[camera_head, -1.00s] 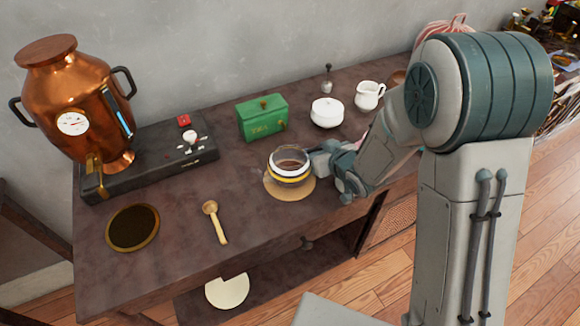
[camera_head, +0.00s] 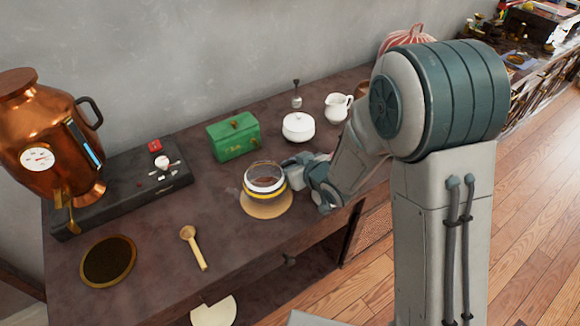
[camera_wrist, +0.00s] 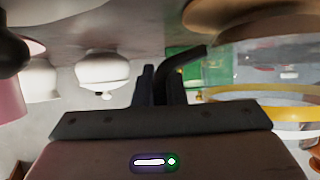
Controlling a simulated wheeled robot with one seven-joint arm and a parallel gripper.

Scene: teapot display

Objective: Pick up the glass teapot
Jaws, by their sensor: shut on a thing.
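The glass teapot (camera_head: 264,181) has a clear body, a white rim and a yellow band. It appears upright, slightly above its round tan coaster (camera_head: 268,209) on the dark wooden table. My gripper (camera_head: 292,170) reaches in from the right side. In the wrist view, which looks upside down, the fingers (camera_wrist: 163,84) are closed at the dark curved handle (camera_wrist: 188,63). The teapot body with its yellow band also shows there at the right (camera_wrist: 262,98). The handle is mostly hidden by my gripper in the head view.
A green tin (camera_head: 232,138), a white lidded bowl (camera_head: 298,128) and a white jug (camera_head: 337,107) stand behind. A wooden spoon (camera_head: 193,247) and round dark tray (camera_head: 108,261) lie to the left. A copper urn (camera_head: 45,140) stands at the far left.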

